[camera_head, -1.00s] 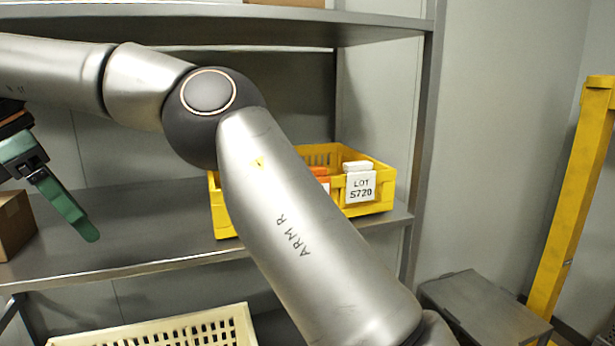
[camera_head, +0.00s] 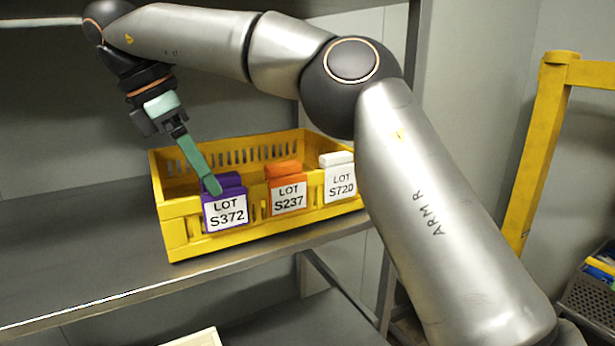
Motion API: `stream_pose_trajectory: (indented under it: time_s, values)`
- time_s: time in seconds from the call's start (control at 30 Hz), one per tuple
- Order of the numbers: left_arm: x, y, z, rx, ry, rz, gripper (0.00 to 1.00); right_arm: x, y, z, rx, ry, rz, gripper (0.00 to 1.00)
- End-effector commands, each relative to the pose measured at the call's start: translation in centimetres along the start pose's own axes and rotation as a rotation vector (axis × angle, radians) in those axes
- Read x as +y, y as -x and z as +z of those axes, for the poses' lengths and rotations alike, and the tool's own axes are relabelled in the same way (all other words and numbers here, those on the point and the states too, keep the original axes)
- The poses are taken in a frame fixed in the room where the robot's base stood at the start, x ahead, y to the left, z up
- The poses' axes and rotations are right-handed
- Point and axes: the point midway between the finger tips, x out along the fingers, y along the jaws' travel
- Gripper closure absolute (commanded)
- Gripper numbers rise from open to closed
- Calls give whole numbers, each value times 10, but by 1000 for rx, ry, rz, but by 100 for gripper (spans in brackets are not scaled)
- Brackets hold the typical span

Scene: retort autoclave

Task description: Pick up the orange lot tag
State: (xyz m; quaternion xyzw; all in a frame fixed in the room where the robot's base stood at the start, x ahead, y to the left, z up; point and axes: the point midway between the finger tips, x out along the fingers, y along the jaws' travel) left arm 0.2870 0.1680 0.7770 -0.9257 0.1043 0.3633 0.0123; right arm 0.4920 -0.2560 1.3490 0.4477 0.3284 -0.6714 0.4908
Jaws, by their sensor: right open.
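The orange lot tag (camera_head: 286,190), with a white label reading LOT S237, hangs on the front wall of a yellow crate (camera_head: 180,235). It is between a purple tag (camera_head: 226,208) reading LOT S372 and a white tag (camera_head: 338,178) reading LOT S720. My right gripper (camera_head: 212,186) points down and to the right, with its green finger in front of or over the top of the purple tag, left of the orange tag. It is open, and one finger largely hides the other. Nothing shows between the fingers. My left gripper is out of view.
The crate stands on a grey metal shelf (camera_head: 80,260), with free room to its left. My right forearm crosses the view close to the white tag. A yellow post (camera_head: 540,150) stands at right, and a dark bin (camera_head: 590,300) sits low at right.

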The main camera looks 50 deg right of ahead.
Motion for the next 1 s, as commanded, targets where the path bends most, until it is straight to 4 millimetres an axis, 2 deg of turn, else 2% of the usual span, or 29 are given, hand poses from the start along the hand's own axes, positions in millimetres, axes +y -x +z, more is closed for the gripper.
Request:
stream_pose_trajectory:
  time_s: [0.4,0.67,0.87,1.0]
  values:
    - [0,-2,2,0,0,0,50,0,-25,63,3,-2,0,25]
    - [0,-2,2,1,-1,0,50,0,-33,81,2,-1,0,25]
    - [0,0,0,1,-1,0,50,0,-47,114,4,-1,-2,25]
    - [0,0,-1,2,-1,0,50,0,-66,110,4,3,-3,25]
